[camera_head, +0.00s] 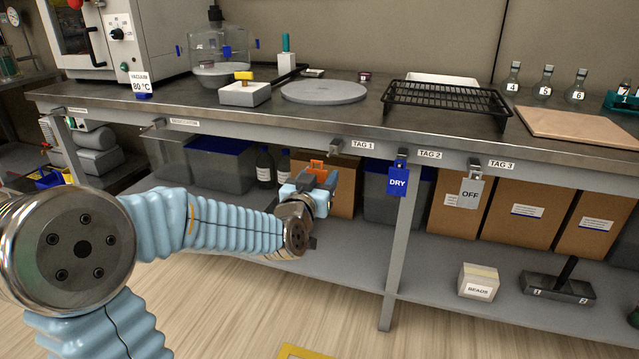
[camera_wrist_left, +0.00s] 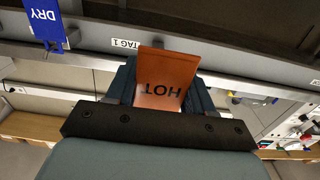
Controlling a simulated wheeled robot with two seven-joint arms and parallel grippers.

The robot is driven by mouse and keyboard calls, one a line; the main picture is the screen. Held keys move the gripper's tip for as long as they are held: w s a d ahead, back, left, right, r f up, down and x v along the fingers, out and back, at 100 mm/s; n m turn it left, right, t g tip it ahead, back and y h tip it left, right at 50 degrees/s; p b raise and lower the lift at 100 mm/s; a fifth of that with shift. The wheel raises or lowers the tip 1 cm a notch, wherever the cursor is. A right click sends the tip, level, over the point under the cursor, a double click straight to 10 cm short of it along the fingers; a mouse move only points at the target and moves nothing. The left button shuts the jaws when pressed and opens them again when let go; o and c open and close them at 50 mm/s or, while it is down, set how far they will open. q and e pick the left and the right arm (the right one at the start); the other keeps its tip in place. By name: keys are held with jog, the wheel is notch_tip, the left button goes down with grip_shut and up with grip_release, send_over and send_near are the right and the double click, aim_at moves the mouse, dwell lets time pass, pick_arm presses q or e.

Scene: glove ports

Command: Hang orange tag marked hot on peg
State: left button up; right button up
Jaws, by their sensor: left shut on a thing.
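The orange tag (camera_wrist_left: 165,72) marked HOT fills the middle of the left wrist view, upside down, between the dark fingers of my left gripper (camera_wrist_left: 161,88). My left gripper (camera_head: 316,181) is shut on it. In the head view only a small orange part of the tag (camera_head: 318,166) shows above the fingers. The TAG 1 peg (camera_head: 337,147) sticks out of the bench's front rail, bare, just above and right of the gripper. The tag appears apart from it in the head view. My right gripper is out of view.
A blue DRY tag (camera_head: 397,180) hangs at TAG 2 and a grey OFF tag (camera_head: 470,192) at TAG 3. Cardboard boxes (camera_head: 520,208) stand on the shelf below. The bench edge (camera_head: 290,123) runs above the gripper; open floor lies in front.

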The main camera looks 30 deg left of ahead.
pick_arm(q)
jog(key=p+x, duration=0.3)
jog(key=x, duration=0.4)
jog(key=shift+w+f, duration=0.25)
jog(key=shift+w, duration=0.1)
jog(key=shift+w+a+p, duration=0.1)
jog(key=shift+w+p, duration=0.2)
jog(key=shift+p, duration=0.1)
jog(key=shift+c, duration=1)
jog(key=shift+w+f+b, duration=0.25)
jog(key=shift+f+b, duration=0.1)
jog(key=shift+b, duration=0.05)
jog(key=shift+c, duration=0.6)
jog(key=shift+w+a+f+b, duration=0.1)
jog(key=shift+w+f+b, duration=0.15)
jog(key=shift+w+b, duration=0.2)
jog(key=shift+a, duration=0.1)
jog(key=shift+b, duration=0.3)
